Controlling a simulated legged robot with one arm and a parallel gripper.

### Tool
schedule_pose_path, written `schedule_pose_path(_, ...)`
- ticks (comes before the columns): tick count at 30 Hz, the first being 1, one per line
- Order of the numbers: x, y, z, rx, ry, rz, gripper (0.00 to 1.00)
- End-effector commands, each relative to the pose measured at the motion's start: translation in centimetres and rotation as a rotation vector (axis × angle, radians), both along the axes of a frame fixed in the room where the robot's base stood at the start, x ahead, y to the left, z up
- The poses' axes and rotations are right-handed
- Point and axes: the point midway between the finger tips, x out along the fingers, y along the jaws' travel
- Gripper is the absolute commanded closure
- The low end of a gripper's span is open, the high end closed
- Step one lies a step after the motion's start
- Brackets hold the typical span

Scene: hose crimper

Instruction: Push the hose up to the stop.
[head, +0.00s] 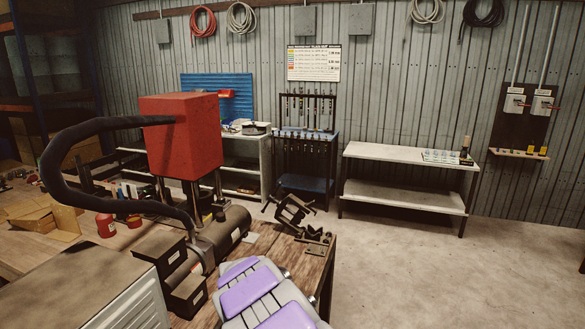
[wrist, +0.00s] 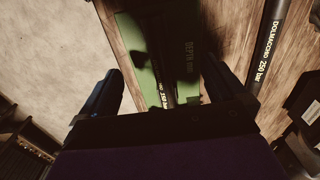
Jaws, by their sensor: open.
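In the wrist view my gripper (wrist: 160,76) is open, with one dark finger on each side of a green fixture (wrist: 132,38) on the wooden bench. The fixture carries lettering that starts with "DEPTH". A dark hose with pale printing (wrist: 166,80) lies along the fixture between my fingers. My fingers do not appear closed on it. Shadow covers part of it, and its lower end is hidden behind my gripper body. I cannot make out the stop or whether the hose touches it. In the head view my purple and grey arm reaches over the bench; my fingers are not visible there.
Another black hose marked "DOLMACORD 250 bar" (wrist: 266,48) lies to the right of the fixture. A red press (head: 182,135) with a thick black hose (head: 58,170) stands on the bench. A dark clamp-like tool (head: 290,212) sits near the bench edge. The floor beyond is clear.

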Motion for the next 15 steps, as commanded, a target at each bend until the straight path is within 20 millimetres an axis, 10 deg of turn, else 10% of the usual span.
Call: schedule_pose_path(15, 0.0, 0.0, 3.4, 0.0, -0.001, 0.0, 0.02)
